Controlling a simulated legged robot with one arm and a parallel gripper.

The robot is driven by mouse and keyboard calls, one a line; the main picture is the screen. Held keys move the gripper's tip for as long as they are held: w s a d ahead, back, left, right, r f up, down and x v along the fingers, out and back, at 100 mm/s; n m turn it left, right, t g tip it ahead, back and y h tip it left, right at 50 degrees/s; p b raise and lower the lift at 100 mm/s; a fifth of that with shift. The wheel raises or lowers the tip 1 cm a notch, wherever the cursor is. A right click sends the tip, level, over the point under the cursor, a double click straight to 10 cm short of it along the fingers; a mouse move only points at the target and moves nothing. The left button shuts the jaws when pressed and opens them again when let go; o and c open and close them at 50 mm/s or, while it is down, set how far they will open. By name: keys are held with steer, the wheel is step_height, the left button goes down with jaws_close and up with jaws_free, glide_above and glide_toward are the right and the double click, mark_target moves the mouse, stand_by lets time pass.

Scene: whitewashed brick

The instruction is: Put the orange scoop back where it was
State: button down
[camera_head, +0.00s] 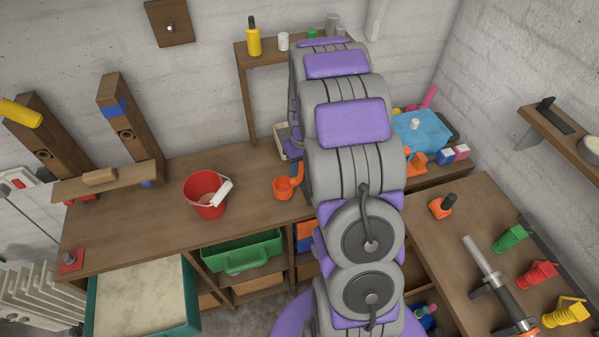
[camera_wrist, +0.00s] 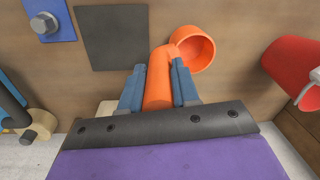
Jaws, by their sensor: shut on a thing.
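The orange scoop (camera_head: 284,187) is over the wooden bench, just left of my arm in the head view. In the wrist view its round cup (camera_wrist: 197,48) points up and to the right, and its handle runs down between my fingers. My gripper (camera_wrist: 159,80) is shut on the handle, with one blue-grey finger on each side. In the head view my arm hides the gripper. I cannot tell whether the scoop touches the bench. A dark grey square patch (camera_wrist: 110,38) lies on the wood beside the scoop in the wrist view.
A red bucket (camera_head: 204,190) with a white grip stands on the bench (camera_head: 150,220) left of the scoop. A bolt (camera_wrist: 44,24) on a blue base is near the patch. A blue box (camera_head: 422,130) stands right of my arm. Bench left of the bucket is mostly clear.

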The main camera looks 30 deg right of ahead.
mark_target(300, 172)
step_height(300, 172, down, 3)
steer(key=shift+d+f, duration=0.1)
steer(key=shift+d, duration=0.05)
steer(key=shift+a, duration=0.3)
steer(key=c, duration=1.1)
jaws_free()
steer(key=shift+o, duration=1.4)
steer(key=shift+d, duration=0.2)
steer(key=shift+r, duration=0.2)
